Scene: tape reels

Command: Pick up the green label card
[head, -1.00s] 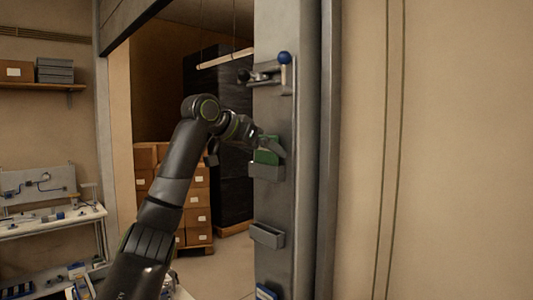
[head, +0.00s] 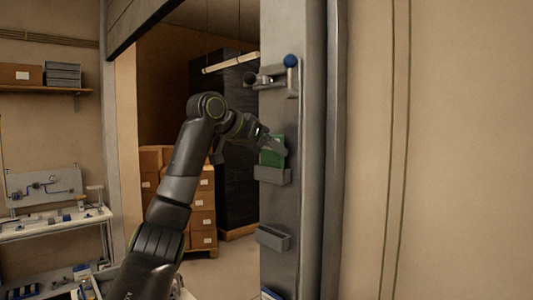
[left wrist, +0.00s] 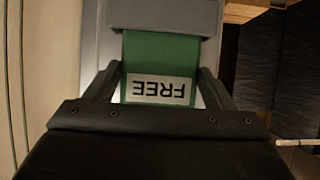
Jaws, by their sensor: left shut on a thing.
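The green label card (head: 272,157) stands in the upper grey holder (head: 273,175) on the grey door post. In the left wrist view the card (left wrist: 160,52) shows a white label reading "FREE", upside down in the picture. Its far end meets the edge of the holder (left wrist: 165,18); whether it is still inside is hard to tell. My left gripper (head: 268,142) is shut on the card, with one finger on each side of it in the left wrist view (left wrist: 163,88). My right gripper is not in view.
An empty-looking grey holder (head: 272,238) is below, with another, partly cut off, lower down. Stacked boxes (head: 203,205) stand beyond the doorway. A workbench (head: 50,225) is at the left.

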